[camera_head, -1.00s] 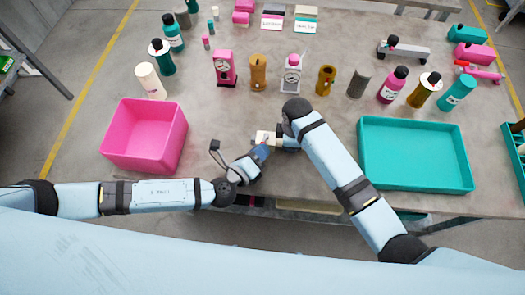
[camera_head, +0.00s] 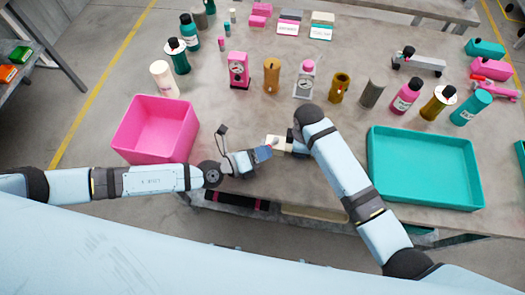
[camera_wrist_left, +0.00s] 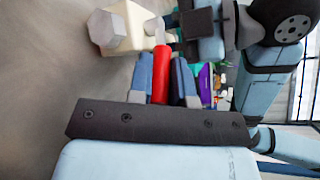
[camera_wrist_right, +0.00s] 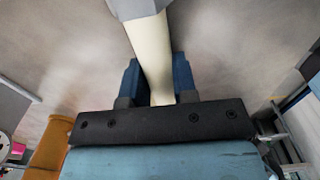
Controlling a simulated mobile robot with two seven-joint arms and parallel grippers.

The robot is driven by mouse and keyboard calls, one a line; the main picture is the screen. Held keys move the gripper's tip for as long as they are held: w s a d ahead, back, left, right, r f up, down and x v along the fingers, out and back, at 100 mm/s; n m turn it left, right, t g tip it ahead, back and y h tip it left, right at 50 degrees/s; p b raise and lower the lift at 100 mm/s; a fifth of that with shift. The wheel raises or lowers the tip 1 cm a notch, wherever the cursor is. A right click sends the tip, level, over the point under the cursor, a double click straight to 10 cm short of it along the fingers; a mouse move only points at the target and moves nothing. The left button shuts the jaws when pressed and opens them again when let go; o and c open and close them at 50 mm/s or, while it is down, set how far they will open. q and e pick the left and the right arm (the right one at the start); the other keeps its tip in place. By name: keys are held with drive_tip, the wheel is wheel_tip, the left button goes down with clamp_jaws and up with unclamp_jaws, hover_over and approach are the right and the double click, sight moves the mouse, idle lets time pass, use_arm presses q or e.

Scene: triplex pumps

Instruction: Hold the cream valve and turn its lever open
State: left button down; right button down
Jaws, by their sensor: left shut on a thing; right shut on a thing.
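The cream valve (camera_head: 277,142) is between my two grippers above the front of the table. In the left wrist view, its cream body (camera_wrist_left: 130,22) has a pale grey end cap and a red lever (camera_wrist_left: 160,72). My left gripper (camera_head: 263,153) is shut on the red lever, with a blue finger on each side. My right gripper (camera_head: 291,146) is shut on the valve's cream body, which shows between its fingers in the right wrist view (camera_wrist_right: 148,45). My right wrist partly hides the valve in the head view. The lever's exact angle is hard to tell.
A pink bin (camera_head: 155,130) stands on the left and a teal tray (camera_head: 425,170) on the right. Several bottles, cylinders and gauges, such as a pink gauge (camera_head: 238,70), stand behind. The table between the grippers and that row is clear.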

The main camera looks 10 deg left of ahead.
use_arm(q)
drive_tip(key=c, duration=1.1)
unclamp_jaws()
drive_tip(key=shift+o, duration=0.2)
drive_tip(key=v, duration=1.2)
